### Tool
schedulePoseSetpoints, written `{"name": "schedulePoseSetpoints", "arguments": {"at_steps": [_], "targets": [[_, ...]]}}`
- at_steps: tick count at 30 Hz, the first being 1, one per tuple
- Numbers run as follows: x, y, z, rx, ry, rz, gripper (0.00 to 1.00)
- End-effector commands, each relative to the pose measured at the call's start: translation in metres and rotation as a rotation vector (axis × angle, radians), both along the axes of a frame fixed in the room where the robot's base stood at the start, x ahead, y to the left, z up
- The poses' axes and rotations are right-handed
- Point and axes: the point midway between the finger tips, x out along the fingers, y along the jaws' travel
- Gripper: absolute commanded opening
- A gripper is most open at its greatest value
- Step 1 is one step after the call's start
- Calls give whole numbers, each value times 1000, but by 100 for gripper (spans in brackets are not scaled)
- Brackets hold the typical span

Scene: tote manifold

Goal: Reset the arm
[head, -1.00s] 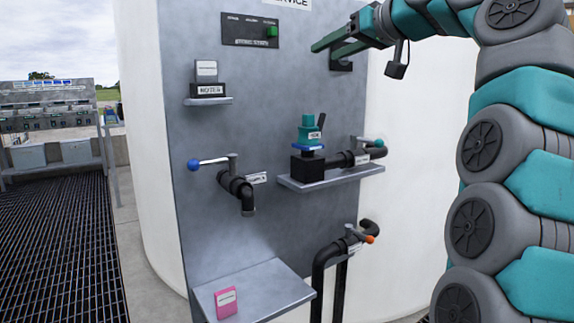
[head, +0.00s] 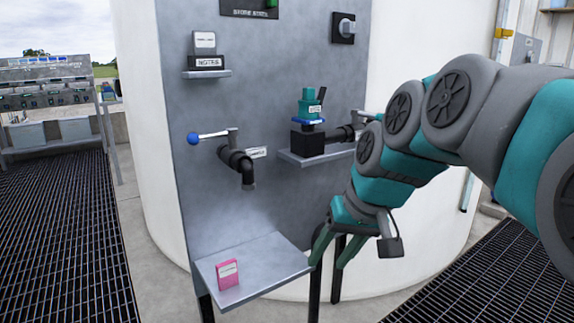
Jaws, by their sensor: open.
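My gripper (head: 328,250) shows in the head view at the lower middle, in front of the grey panel. Its two green fingers point downward and stand apart, with nothing seen between them. It is just right of the lower grey shelf (head: 255,268); I cannot tell whether a finger touches the shelf edge.
A pink box (head: 228,274) stands on the lower shelf. A blue-handled valve (head: 228,152) and a teal device (head: 311,105) on a middle shelf (head: 300,160) stick out from the panel (head: 215,110). A notes holder (head: 206,62) is higher up. Dark grating (head: 60,230) lies left.

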Motion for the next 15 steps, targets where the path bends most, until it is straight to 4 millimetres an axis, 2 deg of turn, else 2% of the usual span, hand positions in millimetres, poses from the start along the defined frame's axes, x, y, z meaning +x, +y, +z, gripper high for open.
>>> {"name": "schedulePoseSetpoints", "arguments": {"at_steps": [1,5,9,12,15], "targets": [[-22,-5,-22,-27,47,-8,52],[-75,-22,-72,-98,159,-32,52],[-137,-42,-122,-173,277,-56,52],[-177,-55,-150,-219,345,-72,52],[-207,-66,-170,-253,400,-82,52]]}}
